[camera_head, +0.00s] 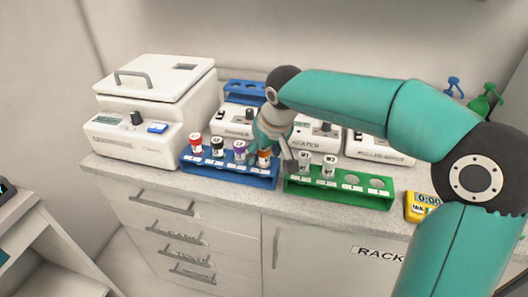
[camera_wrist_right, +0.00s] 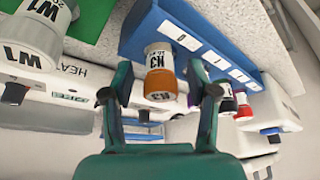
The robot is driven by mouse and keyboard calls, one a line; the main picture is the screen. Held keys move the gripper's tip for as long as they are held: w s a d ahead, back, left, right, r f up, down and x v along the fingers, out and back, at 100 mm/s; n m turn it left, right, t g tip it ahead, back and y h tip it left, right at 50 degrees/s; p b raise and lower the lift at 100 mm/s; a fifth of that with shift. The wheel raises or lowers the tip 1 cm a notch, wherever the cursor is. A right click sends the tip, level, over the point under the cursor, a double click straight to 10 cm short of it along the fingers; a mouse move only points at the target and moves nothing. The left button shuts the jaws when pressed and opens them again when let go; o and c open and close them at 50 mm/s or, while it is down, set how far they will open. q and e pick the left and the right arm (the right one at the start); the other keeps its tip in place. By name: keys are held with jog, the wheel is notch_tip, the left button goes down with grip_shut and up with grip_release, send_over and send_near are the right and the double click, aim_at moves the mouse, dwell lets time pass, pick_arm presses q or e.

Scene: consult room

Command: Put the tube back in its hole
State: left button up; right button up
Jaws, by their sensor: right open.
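The orange-capped tube (camera_head: 264,158) stands upright at the right end of the blue rack (camera_head: 232,174), above the last slot label. In the right wrist view the same tube (camera_wrist_right: 158,63) has a white label reading K3, and its lower end meets the blue rack (camera_wrist_right: 190,48). My right gripper (camera_head: 270,150) is over this tube from above. Its two fingers are spread on either side of the orange cap, with gaps visible in the right wrist view (camera_wrist_right: 160,92). The tube's base inside the rack is hidden. My left gripper is out of view.
Red, black and purple tubes (camera_head: 239,150) fill the blue rack's other places. A green rack (camera_head: 340,192) beside it holds W1 and W2 tubes and two empty holes. White devices (camera_head: 150,110) line the back. A yellow timer (camera_head: 420,205) sits at the right.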

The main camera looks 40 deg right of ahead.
jog(key=v, duration=1.2)
jog(key=shift+f, duration=0.15)
